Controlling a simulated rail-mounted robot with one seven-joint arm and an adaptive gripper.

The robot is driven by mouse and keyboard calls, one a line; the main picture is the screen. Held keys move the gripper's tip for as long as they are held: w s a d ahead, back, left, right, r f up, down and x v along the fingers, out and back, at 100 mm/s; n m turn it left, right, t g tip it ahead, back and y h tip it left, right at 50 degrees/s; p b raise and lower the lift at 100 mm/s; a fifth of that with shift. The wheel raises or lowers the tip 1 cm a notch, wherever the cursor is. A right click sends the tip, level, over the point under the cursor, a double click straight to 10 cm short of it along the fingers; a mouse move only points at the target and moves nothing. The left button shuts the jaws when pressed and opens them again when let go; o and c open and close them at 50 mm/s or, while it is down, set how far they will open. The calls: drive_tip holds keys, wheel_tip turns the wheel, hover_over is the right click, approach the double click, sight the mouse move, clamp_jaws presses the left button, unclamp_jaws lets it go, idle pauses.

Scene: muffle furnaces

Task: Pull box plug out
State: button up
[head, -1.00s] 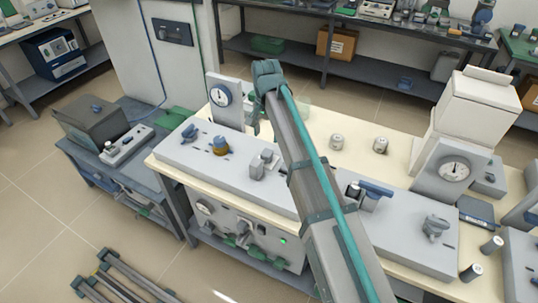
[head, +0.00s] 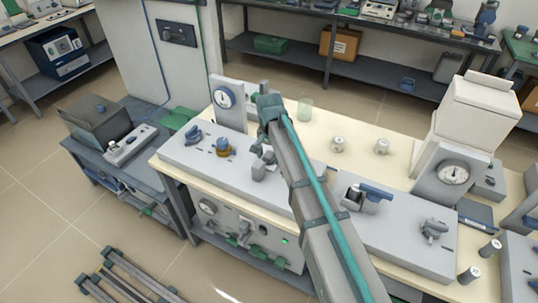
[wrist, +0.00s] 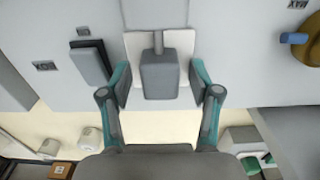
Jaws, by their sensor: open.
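The box plug is a grey block with a short stem. It sits at a pale square plate on the light grey panel, and in the head view the plug (head: 259,170) is partly hidden by my arm. In the wrist view the plug (wrist: 160,76) is at the upper middle, between the two teal fingers of my gripper (wrist: 159,82). The fingers are open, one on each side of the plug, with a visible gap on both sides. In the head view my gripper (head: 266,152) is at the plug, its fingertips small and partly hidden.
Jars (head: 338,145) and a glass beaker (head: 304,110) stand on the cream table behind.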

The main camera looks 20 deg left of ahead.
sight(269, 154)
clamp_jaws()
drive_tip(key=shift+w+r+p, duration=0.1)
drive_tip(key=shift+r+p, duration=0.7)
drive_tip(key=shift+r, duration=1.2)
unclamp_jaws()
wheel_tip(269, 154, up, 12)
drive_tip(key=shift+a, duration=0.1)
